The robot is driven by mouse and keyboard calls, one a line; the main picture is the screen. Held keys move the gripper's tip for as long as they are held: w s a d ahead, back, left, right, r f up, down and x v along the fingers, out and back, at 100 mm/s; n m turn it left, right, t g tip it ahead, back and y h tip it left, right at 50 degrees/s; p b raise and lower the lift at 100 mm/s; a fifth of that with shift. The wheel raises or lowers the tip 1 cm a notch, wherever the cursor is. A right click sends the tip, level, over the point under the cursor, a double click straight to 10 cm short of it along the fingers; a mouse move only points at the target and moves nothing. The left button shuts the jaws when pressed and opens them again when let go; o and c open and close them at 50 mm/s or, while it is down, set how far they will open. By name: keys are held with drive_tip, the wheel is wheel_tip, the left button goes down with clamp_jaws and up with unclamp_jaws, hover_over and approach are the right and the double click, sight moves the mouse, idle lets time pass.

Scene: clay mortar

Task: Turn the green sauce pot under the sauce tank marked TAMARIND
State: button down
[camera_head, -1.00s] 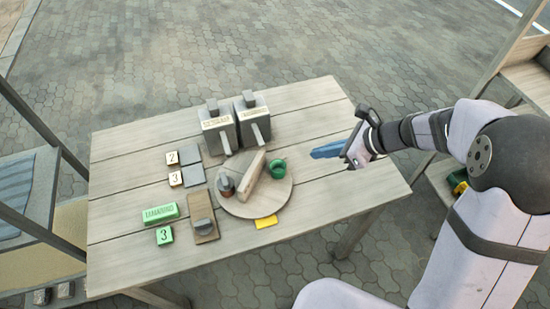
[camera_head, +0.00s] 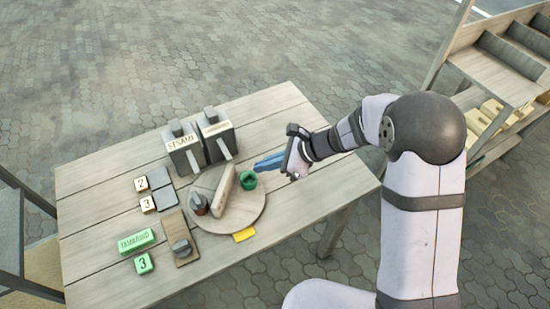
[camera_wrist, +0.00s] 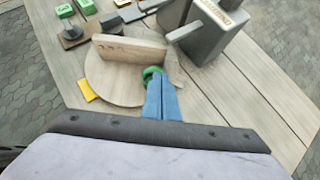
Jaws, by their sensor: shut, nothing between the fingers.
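The green sauce pot (camera_head: 248,180) stands on the right part of a round wooden turntable (camera_head: 246,214). It also shows in the wrist view (camera_wrist: 152,73), partly hidden behind my fingers. My gripper (camera_head: 257,166) is shut and empty, its blue fingers pointing left right beside the pot; I cannot tell whether they touch it. The two grey sauce tanks stand behind the turntable: the left one (camera_head: 186,153) is marked SESAME, and the label of the right one (camera_head: 217,139) is too small to read. A green block (camera_head: 137,241) at the front left reads TAMARIND.
A yellow tab (camera_head: 244,235) sits at the front rim. Number blocks and a wooden board with a grey knob (camera_head: 181,247) lie left. The table's right end is clear.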

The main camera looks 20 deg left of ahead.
sight(233, 169)
drive_tip(key=a, duration=0.2)
drive_tip(key=a+f+p, duration=0.1)
drive_tip(key=a+p, duration=0.1)
drive_tip(key=a, duration=0.1)
drive_tip(key=shift+s+a+f, duration=0.2)
drive_tip(key=shift+a+f, duration=0.1)
drive_tip(key=shift+a, duration=0.05)
drive_tip(key=shift+a+f, duration=0.1)
drive_tip(key=shift+a, duration=0.05)
drive_tip(key=shift+w+a+f+b, duration=0.1)
drive_tip(key=shift+a+b, duration=0.05)
drive_tip(key=shift+b, duration=0.3)
drive_tip(key=shift+w+a+b, duration=0.15)
drive_tip(key=shift+a+b, duration=0.1)
drive_tip(key=shift+b, duration=0.05)
